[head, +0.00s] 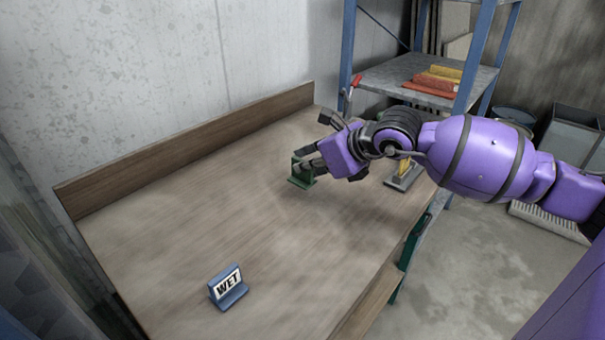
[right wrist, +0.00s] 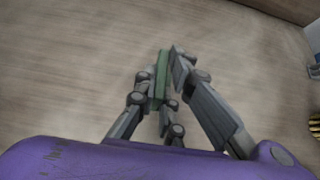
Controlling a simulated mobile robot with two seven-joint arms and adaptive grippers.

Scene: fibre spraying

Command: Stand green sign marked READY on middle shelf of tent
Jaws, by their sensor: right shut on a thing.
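A small green sign (head: 299,175) is at the middle of the wooden workbench, at the fingertips of my right gripper (head: 306,157). In the right wrist view the green sign (right wrist: 161,75) shows edge-on between the fingers of the right gripper (right wrist: 159,72), which are shut on it. Its lettering is not readable from here, and the fingers hide part of it. I cannot tell whether it touches the bench top. No tent is recognisable in these frames. My left gripper is not in view.
A blue sign marked WET (head: 229,288) stands near the front of the workbench (head: 175,215). A yellow object on a grey base (head: 405,178) stands at the right edge, partly behind my arm. Behind is a blue-posted shelf (head: 385,75) with red and yellow items. The bench's left part is clear.

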